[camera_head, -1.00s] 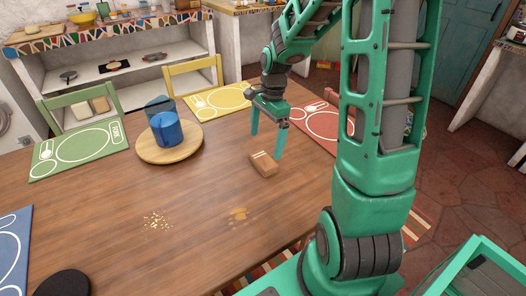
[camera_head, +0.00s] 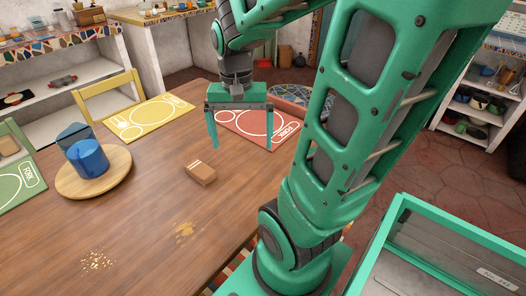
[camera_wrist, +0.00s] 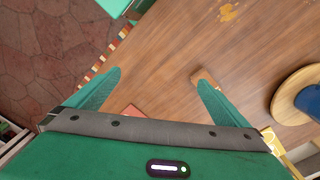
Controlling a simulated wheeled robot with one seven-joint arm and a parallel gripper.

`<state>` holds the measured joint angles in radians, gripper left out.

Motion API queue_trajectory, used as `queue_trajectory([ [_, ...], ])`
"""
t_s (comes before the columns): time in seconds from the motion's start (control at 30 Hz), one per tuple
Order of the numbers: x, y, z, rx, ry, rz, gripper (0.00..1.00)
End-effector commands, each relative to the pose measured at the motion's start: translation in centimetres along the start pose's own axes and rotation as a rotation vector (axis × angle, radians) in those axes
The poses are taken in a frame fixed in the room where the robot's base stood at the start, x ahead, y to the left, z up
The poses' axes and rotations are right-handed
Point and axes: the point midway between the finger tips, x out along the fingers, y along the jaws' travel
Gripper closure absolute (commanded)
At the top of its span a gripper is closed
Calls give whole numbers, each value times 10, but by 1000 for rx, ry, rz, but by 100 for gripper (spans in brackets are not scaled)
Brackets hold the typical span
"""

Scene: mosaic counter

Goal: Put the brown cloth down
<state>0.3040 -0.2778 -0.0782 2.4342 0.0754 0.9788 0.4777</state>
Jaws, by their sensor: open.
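The brown cloth (camera_head: 201,173) is a small folded block with pale stripes at one end. It lies on the wooden table (camera_head: 150,215). My gripper (camera_head: 241,141) is open and empty above the table, to the right of the cloth and apart from it, over the edge of the red placemat. In the wrist view, the cloth (camera_wrist: 203,77) shows partly behind the right finger, and nothing is between the fingers.
A round wooden board (camera_head: 117,180) with a blue cup (camera_head: 88,158) stands left of the cloth. Yellow (camera_head: 149,118), red (camera_head: 258,127) and green (camera_head: 18,183) placemats lie along the table. Crumbs (camera_head: 97,260) and a yellowish spill (camera_head: 184,232) mark the near tabletop.

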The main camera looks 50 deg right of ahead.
Motion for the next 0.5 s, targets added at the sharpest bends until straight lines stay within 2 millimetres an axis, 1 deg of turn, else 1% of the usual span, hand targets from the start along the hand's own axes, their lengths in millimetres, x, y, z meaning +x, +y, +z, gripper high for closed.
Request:
queue_trajectory([
  [0.03, -3, 15, 12, -63, 4, -6, 0],
  [0.1, -4, 32, 27, -152, 2, -10, 0],
  [0.2, -3, 51, 43, -254, -3, -19, 0],
  [0.33, -1, 64, 56, -335, -10, -28, 0],
  [0.5, 0, 69, 59, -366, -12, -31, 0],
])
